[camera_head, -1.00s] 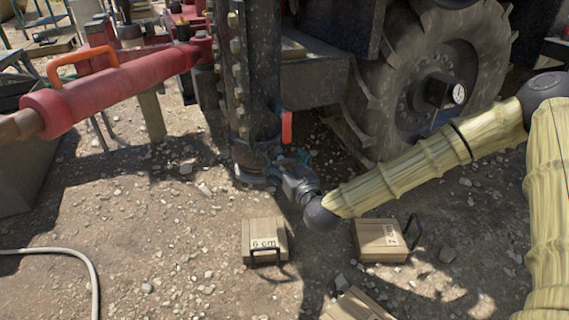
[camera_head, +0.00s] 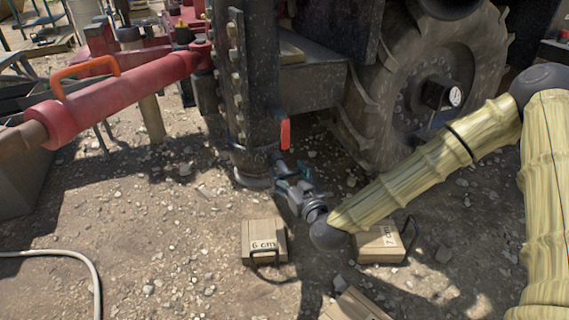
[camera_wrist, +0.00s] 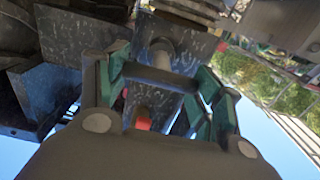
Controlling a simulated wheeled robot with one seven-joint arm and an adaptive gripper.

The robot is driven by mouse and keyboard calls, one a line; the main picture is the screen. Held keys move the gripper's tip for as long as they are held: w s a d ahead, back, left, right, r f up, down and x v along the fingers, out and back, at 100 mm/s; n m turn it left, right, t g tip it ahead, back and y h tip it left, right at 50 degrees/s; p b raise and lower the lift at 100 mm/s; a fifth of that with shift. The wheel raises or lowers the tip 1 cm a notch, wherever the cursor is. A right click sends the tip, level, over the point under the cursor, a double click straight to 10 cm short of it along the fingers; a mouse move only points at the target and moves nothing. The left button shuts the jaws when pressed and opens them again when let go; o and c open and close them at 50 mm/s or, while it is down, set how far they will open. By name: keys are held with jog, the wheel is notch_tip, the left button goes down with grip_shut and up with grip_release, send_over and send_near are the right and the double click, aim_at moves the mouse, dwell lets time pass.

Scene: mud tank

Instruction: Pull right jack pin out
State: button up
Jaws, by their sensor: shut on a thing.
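The right jack (camera_head: 254,80) is a dark, speckled upright column with a row of bolts, standing on a round foot. Its pin shows in the wrist view as a grey rod (camera_wrist: 162,50) on the column's face, ending in a dark crossbar (camera_wrist: 160,78). My gripper (camera_head: 284,169) is low at the column's right side. In the wrist view its green-padded fingers (camera_wrist: 162,86) are shut on the crossbar. How deep the pin sits in the column cannot be told. In the head view the pin is too small and covered to make out.
A red handle (camera_head: 285,133) is just above my gripper. A big tyre (camera_head: 385,125) stands to the right. Wooden blocks marked 6 cm (camera_head: 262,232) and 7 cm (camera_head: 375,247) lie on the gravel below my arm. A pale hose (camera_head: 85,265) lies at left.

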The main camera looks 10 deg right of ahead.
jog(key=shift+s+d+r, duration=0.1)
jog(key=shift+s+d, duration=0.05)
jog(key=shift+s, duration=0.25)
jog(key=shift+s+f, duration=0.15)
jog(key=shift+f, duration=0.05)
jog(key=shift+d, duration=0.1)
jog(key=o, duration=1.5)
jog(key=shift+s+d, duration=0.1)
jog(key=shift+c, duration=0.2)
jog(key=shift+a+r, duration=0.1)
jog(key=shift+a, duration=0.1)
jog(key=v, duration=1.2)
